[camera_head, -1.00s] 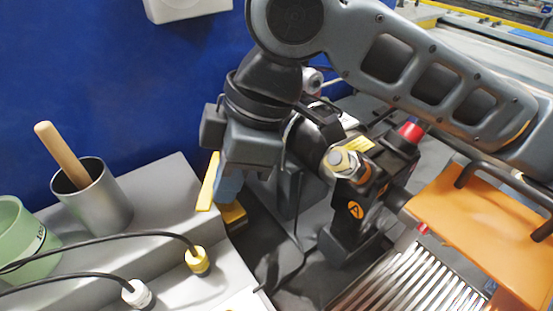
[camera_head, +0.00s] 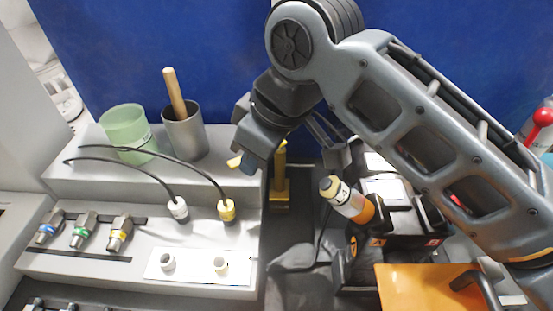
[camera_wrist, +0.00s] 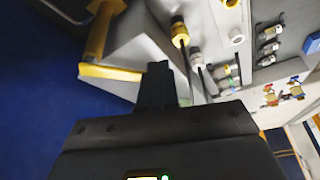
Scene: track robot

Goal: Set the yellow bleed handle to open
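The yellow bleed handle is a flat bar at the top of a yellow post (camera_head: 280,172). In the head view its end (camera_head: 235,161) shows just left of my gripper's bluish fingertips, and my gripper hides the middle. In the wrist view the bar (camera_wrist: 108,72) lies crosswise beside the post (camera_wrist: 99,30). My gripper (camera_head: 249,160) points down at the bar. In the wrist view its fingers (camera_wrist: 155,70) look together as one dark block, right at the bar's end. I cannot tell whether they touch the bar.
Left is a grey stepped bench (camera_head: 80,245) with a green cup (camera_head: 125,135), a metal cup (camera_head: 184,133) holding a wooden stick, a white plug (camera_head: 178,207) and a yellow plug (camera_head: 227,210) on black cables. A black fixture (camera_head: 405,225) and an orange plate (camera_head: 420,288) stand right. A blue wall is behind.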

